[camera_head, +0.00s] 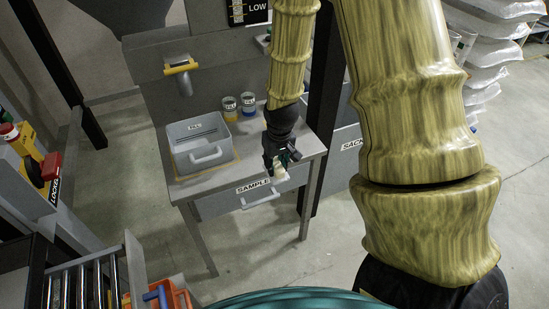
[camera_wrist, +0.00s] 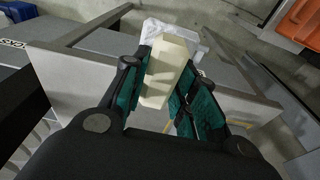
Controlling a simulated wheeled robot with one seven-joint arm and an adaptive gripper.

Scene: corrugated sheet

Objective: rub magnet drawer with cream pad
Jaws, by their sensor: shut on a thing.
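My gripper (camera_head: 284,157) hangs over the front right edge of the grey workbench, pointing down. Its teal fingers are shut on a cream pad (camera_head: 281,173), a pale block that also shows between the fingers in the wrist view (camera_wrist: 164,78). No drawer is legibly marked as a magnet drawer. A grey open box (camera_head: 183,152) with a front handle and a small label stands on the bench, left of my gripper and apart from it. A drawer front labelled SAMPLE (camera_head: 225,199) is below the bench top. A whitish shape lies beyond the pad in the wrist view; I cannot tell what it is.
A yellow-handled spout (camera_head: 181,67) sticks out above the bench. A roller rack (camera_head: 85,284) and orange crate (camera_head: 172,297) are at the lower left. Floor left of the bench is clear.

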